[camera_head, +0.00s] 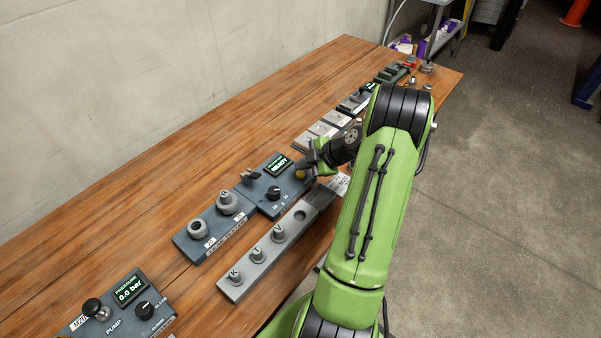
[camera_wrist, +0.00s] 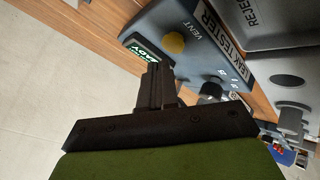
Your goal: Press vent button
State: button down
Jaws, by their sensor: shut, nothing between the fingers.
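The yellow vent button (camera_wrist: 174,43) sits on the grey-blue leak tester (camera_wrist: 193,60), beside its VENT label. In the head view the button (camera_head: 300,175) shows just below my gripper (camera_head: 313,162) at the right end of the tester. In the wrist view my gripper (camera_wrist: 153,72) is shut and empty. Its fingertips appear a little below and left of the button. I cannot tell how far above the panel they are; no contact is visible. The tester's display (camera_head: 278,165) reads READY in green.
A black knob (camera_head: 273,193) and a lever (camera_head: 252,173) stand on the tester near the button. A grey rack (camera_head: 262,258) with several fittings lies in front. A pump panel (camera_head: 120,308) reading 0.0 bar is lower left. The table's wall side is clear.

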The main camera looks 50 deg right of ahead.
aim_at(303, 175)
jog(key=shift+r, duration=0.1)
jog(key=shift+r+p, duration=1)
jog(key=shift+r, duration=1.5)
jog(key=shift+f, duration=0.1)
jog(key=a+r+m+g+h+p, duration=0.1)
jog(key=a+r+m+g, duration=0.1)
jog(key=a+r, duration=0.65)
jog(key=a+r+m+g+p, duration=0.1)
jog(key=a+r+m, duration=0.1)
jog(key=a+r, duration=0.65)
jog(key=s+a+r+m+p, duration=0.1)
jog(key=s+a+m, duration=0.3)
jog(key=s, duration=0.5)
jog(key=s+a+r+m+h, duration=0.1)
jog(key=s+a+m, duration=0.3)
jog(key=s+a, duration=0.5)
jog(key=shift+s+r+h+p, duration=0.3)
jog(key=shift+r+p, duration=0.05)
jog(key=shift+r, duration=0.3)
